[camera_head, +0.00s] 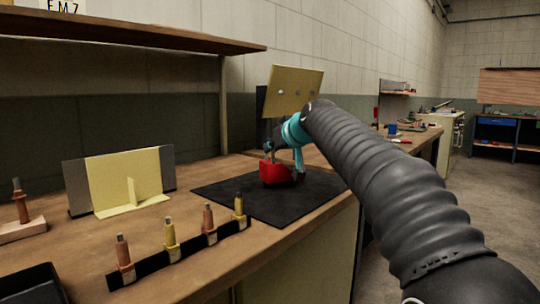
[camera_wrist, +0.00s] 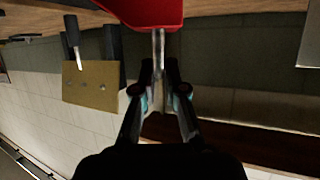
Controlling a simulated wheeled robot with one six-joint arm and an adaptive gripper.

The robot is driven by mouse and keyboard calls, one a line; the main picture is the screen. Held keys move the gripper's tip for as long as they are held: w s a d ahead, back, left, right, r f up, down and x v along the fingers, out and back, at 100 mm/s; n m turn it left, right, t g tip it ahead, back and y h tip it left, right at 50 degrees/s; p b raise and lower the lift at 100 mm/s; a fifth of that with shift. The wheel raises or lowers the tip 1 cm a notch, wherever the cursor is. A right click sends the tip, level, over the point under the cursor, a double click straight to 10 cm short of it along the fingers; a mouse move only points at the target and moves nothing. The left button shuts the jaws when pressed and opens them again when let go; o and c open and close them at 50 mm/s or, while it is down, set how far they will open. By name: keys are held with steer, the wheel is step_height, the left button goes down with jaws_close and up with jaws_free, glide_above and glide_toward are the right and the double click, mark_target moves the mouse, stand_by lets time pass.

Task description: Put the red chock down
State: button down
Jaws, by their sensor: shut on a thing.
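The red chock (camera_head: 275,173) is at the black mat (camera_head: 250,208) on the workbench, in the head view. I cannot tell whether its underside touches the mat or hangs just above it. My gripper (camera_head: 269,155) is above the chock, shut on its thin metal stem. In the wrist view the red chock (camera_wrist: 145,12) fills the top middle, and its stem runs down between the fingers of my gripper (camera_wrist: 160,72). The chock's underside is hidden.
A strip with several upright fasteners (camera_head: 170,252) lies in front of the mat. A yellow panel with a bracket (camera_head: 125,180) stands left of it. Another yellow panel with holes (camera_head: 291,91) stands behind, also in the wrist view (camera_wrist: 92,87). The mat's front is bare.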

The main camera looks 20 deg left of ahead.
steer(key=shift+f, duration=0.7)
steer(key=c, duration=1.2)
jaws_free()
steer(key=b+v, duration=0.1)
steer(key=v, duration=1.1)
steer(key=shift+f+b, duration=0.1)
steer(key=shift+b, duration=0.25)
